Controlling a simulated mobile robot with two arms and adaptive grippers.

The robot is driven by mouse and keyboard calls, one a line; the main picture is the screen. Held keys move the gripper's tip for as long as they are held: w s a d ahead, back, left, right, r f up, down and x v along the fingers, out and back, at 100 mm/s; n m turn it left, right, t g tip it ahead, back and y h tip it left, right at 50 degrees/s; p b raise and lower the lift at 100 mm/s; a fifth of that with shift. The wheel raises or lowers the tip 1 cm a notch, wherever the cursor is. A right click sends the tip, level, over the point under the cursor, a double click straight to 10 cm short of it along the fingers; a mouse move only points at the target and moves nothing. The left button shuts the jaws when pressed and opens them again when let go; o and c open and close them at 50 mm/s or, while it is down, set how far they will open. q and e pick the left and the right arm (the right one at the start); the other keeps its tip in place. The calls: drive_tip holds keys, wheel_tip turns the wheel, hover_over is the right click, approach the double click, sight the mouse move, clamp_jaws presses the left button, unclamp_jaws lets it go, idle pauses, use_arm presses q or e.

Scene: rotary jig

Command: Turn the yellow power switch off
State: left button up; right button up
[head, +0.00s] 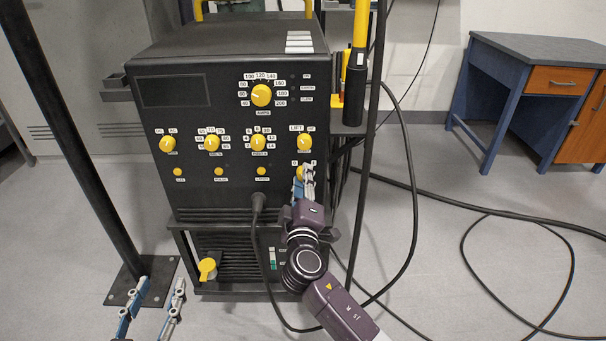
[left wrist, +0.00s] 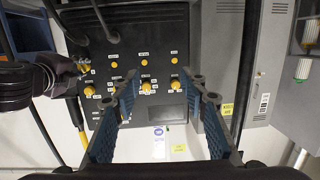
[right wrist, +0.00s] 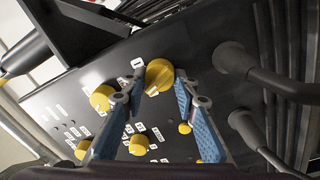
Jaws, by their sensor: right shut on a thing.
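The yellow power switch (head: 299,171) is a round knob at the lower right of the black machine's front panel, by labels 0 and 1. In the right wrist view the switch (right wrist: 160,74) sits between my right fingertips. My right gripper (head: 307,175) is shut on it, and its fingers hide part of it in the head view. I cannot tell for sure which label its mark points to. My left gripper (head: 151,307) is open and empty, low in front of the machine's left side. Its fingers also stand wide apart in the left wrist view (left wrist: 168,93).
Other yellow knobs, such as the large dial (head: 261,95), sit close by on the panel. A yellow lever (head: 207,268) is low on the base. A black post (head: 75,130) stands at the left. Cables (head: 414,200) hang and lie at the right. A blue desk (head: 530,85) is behind.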

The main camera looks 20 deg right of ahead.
drive_tip(key=n+p, duration=0.1)
drive_tip(key=n, duration=0.3)
drive_tip(key=shift+f+p, duration=0.1)
drive_tip(key=shift+p, duration=0.3)
use_arm(q)
drive_tip(key=s+a+f+g+y, duration=0.1)
drive_tip(key=s+a+f+g, duration=0.2)
drive_tip(key=s+f+g, duration=0.3)
drive_tip(key=shift+s+f+y, duration=0.35)
drive_tip(key=shift+f+y, duration=0.05)
drive_tip(key=shift+f, duration=2.1)
use_arm(e)
drive_tip(key=shift+n, duration=0.4)
use_arm(q)
drive_tip(key=shift+a, duration=0.1)
use_arm(e)
drive_tip(key=shift+f, duration=0.1)
drive_tip(key=o, duration=1.2)
drive_tip(key=shift+c, duration=0.2)
drive_tip(key=shift+s, duration=0.15)
drive_tip(key=v, duration=1.1)
drive_tip(key=shift+s, duration=0.4)
